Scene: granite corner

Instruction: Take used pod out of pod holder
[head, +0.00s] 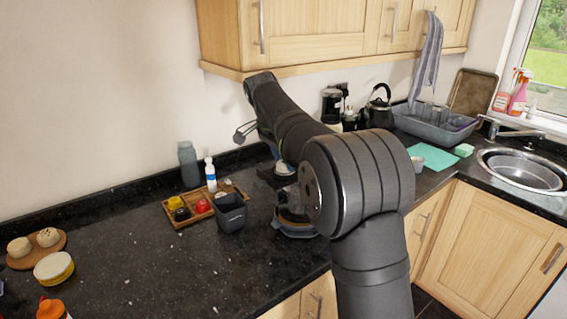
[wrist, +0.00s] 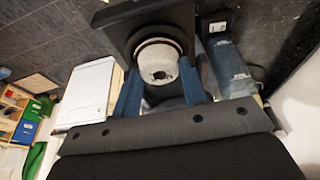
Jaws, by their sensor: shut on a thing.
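In the wrist view, a pale, cup-shaped pod (wrist: 158,66) with a dark hole in its face sits between the two blue fingers of my gripper (wrist: 160,88). My gripper is shut on it. A dark, square-edged body (wrist: 132,22) with a round rim surrounds the pod's far side; this looks like the pod holder. I cannot tell whether the pod is still seated in it. In the head view my arm hides most of the gripper and the pod. A blue-grey round base (head: 296,230) shows below, partly behind my arm.
A dark grey open bin (head: 230,213) stands left of my gripper, beside a wooden tray (head: 178,222) with small coloured items and a white bottle (head: 210,174). A grey bottle (head: 188,163) stands behind.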

